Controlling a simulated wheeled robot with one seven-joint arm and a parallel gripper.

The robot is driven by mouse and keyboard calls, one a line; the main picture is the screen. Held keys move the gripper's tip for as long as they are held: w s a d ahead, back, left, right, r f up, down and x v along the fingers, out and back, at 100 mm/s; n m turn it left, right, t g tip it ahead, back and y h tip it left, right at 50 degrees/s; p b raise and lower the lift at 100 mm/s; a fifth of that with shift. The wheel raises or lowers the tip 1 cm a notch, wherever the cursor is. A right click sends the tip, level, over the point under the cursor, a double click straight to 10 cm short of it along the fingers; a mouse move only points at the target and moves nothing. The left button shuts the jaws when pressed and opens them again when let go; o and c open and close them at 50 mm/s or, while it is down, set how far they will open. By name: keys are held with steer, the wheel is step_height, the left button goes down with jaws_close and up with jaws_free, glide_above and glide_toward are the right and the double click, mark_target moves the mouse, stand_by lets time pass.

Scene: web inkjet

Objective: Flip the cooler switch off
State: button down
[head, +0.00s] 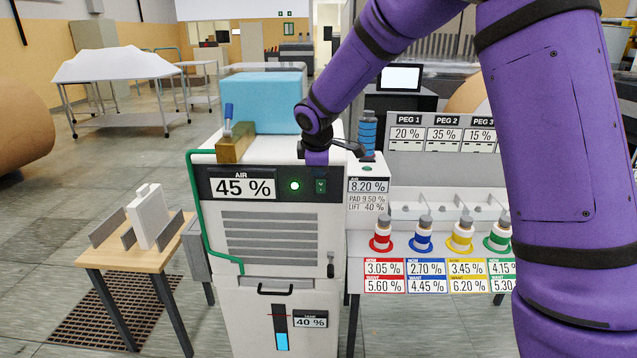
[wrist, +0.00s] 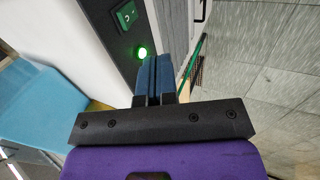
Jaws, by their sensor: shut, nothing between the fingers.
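The cooler (head: 270,290) is a white cabinet with a dark front panel reading AIR 45 %. Its small green switch (head: 320,186) sits at the panel's right end, beside a lit green lamp (head: 294,185). In the wrist view the switch (wrist: 126,14) is at the top, with the glowing lamp (wrist: 142,52) just below it. My gripper (wrist: 156,58) is shut and empty, its blue fingers together, with the tips showing right next to the lamp. Whether they touch the panel I cannot tell. In the head view my wrist is just above the switch, and the fingers are not clearly seen.
A blue block (head: 265,100) and a brass-coloured bar (head: 235,143) sit on the cooler. A green hose (head: 200,220) runs down its left side. A wooden stand (head: 150,258) is at left. Several coloured-collar bottles stand on the right bench (head: 400,330).

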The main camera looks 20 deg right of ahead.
mark_target(319, 182)
steer(key=x, duration=0.3)
steer(key=w+x, duration=0.1)
steer(key=x, duration=0.3)
steer(key=w+r+x, duration=0.1)
steer(key=x, duration=0.2)
steer(key=shift+w+d+f, duration=0.2)
steer(key=shift+d+f, duration=0.15)
steer(key=shift+d, duration=0.1)
steer(key=shift+w+d+r, duration=0.1)
steer(key=shift+w+d, duration=0.05)
steer(key=shift+w, duration=0.45)
steer(key=shift+w+d+r+g, duration=0.1)
steer(key=shift+w+d+g, duration=0.05)
steer(key=shift+w+g, duration=0.25)
steer(key=shift+r, duration=0.1)
